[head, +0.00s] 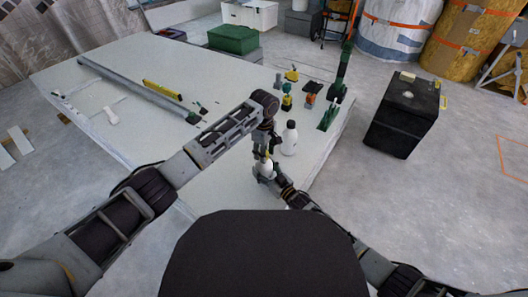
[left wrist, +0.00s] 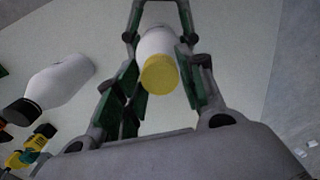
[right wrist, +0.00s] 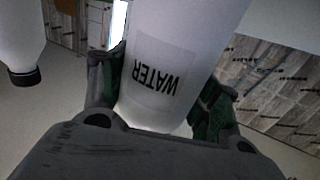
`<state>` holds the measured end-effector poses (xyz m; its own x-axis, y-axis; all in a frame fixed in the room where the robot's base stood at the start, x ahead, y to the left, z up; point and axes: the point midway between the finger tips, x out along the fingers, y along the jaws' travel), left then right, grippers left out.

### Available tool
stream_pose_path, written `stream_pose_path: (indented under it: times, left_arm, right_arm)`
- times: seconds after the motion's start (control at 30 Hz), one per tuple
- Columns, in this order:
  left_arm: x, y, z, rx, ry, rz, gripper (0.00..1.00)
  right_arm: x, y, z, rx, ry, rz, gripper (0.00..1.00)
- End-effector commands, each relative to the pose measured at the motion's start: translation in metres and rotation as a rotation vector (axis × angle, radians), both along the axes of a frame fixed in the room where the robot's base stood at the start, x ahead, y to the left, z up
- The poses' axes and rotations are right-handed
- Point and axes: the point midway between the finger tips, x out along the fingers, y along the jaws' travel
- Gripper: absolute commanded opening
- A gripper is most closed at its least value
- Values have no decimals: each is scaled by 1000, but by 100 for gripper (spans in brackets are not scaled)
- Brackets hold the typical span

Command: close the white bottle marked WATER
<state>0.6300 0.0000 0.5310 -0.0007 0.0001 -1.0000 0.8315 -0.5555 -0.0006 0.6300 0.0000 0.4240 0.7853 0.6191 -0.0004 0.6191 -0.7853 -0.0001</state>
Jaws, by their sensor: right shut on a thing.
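The white bottle marked WATER (right wrist: 165,65) is between the fingers of my right gripper (right wrist: 155,100), which is shut on its body. In the head view the bottle (head: 265,169) is at the table's near edge, below my left gripper (head: 266,152). In the left wrist view a yellow cap (left wrist: 160,73) is at the bottle's mouth end, between the fingers of my left gripper (left wrist: 158,65). These fingers are open around the cap. I cannot tell whether the cap is fully seated.
Another white bottle with a dark cap (head: 289,138) stands close by on the table (head: 150,115). Small tools and a green stand (head: 328,117) are farther right. A yellow level (head: 162,90) and a long grey bar (head: 130,86) lie at left. A black case (head: 403,115) stands beyond the table.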

Motion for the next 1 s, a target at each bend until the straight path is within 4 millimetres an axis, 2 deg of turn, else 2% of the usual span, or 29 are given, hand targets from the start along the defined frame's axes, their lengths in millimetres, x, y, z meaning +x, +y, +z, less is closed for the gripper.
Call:
stream_pose_path:
  times: [0.03,0.23,0.53,1.0]
  left_arm:
    - [0,0,0,0,0,0,28]
    - [0,0,0,0,0,0,4]
    - [0,0,0,0,0,-85,4]
    - [0,0,0,0,0,-467,4]
  right_arm:
    - [0,0,0,0,0,0,0]
    - [0,0,0,0,0,0,0]
    - [0,0,0,0,0,0,0]
    - [0,0,0,0,0,0,0]
